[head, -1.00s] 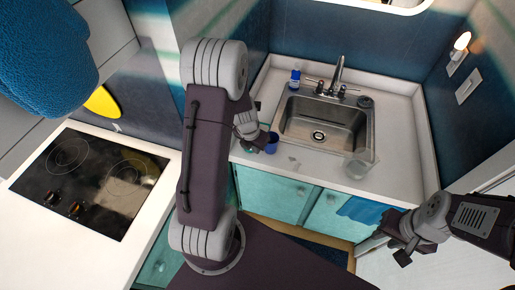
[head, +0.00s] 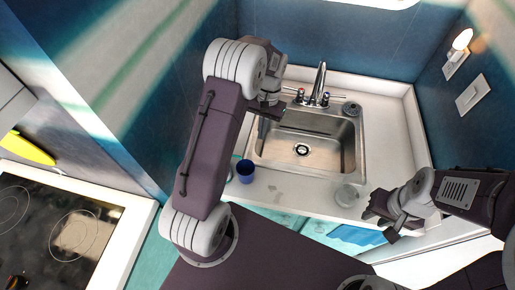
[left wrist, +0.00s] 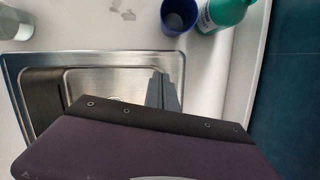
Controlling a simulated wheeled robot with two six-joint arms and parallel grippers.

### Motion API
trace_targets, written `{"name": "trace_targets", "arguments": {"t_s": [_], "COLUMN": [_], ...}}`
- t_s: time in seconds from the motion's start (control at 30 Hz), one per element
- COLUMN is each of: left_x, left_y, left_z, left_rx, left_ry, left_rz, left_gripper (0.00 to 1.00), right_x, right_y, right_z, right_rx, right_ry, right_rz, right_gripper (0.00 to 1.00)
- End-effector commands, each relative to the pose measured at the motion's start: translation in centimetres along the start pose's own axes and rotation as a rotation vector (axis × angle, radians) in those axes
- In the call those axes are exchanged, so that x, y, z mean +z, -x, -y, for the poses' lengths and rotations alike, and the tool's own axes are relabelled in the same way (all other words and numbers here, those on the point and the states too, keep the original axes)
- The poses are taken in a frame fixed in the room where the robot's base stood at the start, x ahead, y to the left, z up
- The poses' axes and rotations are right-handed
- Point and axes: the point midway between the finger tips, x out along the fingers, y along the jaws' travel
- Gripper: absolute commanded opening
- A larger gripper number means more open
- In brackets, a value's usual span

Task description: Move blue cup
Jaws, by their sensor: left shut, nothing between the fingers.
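The blue cup (head: 245,172) stands upright on the white counter, close to the sink's front left corner. It also shows at the top of the left wrist view (left wrist: 178,17), beside a green-capped bottle (left wrist: 228,12). My left gripper (head: 268,108) is shut and empty above the sink's left side, beyond the cup and apart from it. My right gripper (head: 380,222) is near the counter's front right edge, far from the cup; its fingers look apart and nothing shows between them.
The steel sink (head: 318,158) with its faucet (head: 319,85) fills the counter's middle. A clear glass (head: 346,195) stands at its front right. A stove (head: 60,225) is at lower left. My left arm hides part of the counter left of the cup.

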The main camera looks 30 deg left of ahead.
Motion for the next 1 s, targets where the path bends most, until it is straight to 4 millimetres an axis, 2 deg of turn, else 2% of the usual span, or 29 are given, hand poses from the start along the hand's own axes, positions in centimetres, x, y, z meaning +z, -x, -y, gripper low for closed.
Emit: {"name": "trace_targets", "arguments": {"t_s": [0.17, 0.27, 0.37, 0.7, 0.83, 1.0], "left_x": [0.1, 0.1, 0.2, 0.3, 2.3, 3.8], "left_y": [0.0, -0.8, -2.5, -9.9, -10.2, -10.8], "left_z": [0.1, 0.1, 0.1, 0.1, 0.1, 0.2], "left_rx": [-0.006, -0.005, -0.005, -0.004, -0.004, -0.004], "left_ry": [-0.043, -0.042, -0.041, -0.039, -0.038, -0.038], "left_rz": [0.008, 0.011, 0.013, 0.012, 0.009, 0.007], "left_gripper": [0.0, 0.0, 0.0, 0.0, 0.0, 0.0], "right_x": [0.0, 0.0, 0.0, 0.0, -0.1, -0.1], "right_y": [0.0, 0.0, 0.1, 0.4, 1.2, 1.5], "right_z": [0.0, 0.0, 0.0, 0.0, 0.0, 0.0], "right_rx": [0.0, 0.0, 0.0, 0.0, 0.0, 0.0], "right_ry": [0.0, 0.0, 0.0, 0.0, 0.0, 0.0], "right_rz": [0.0, 0.0, 0.0, 0.0, 0.0, 0.0], "right_gripper": [0.31, 0.31, 0.31, 0.31, 0.31, 0.31]}}
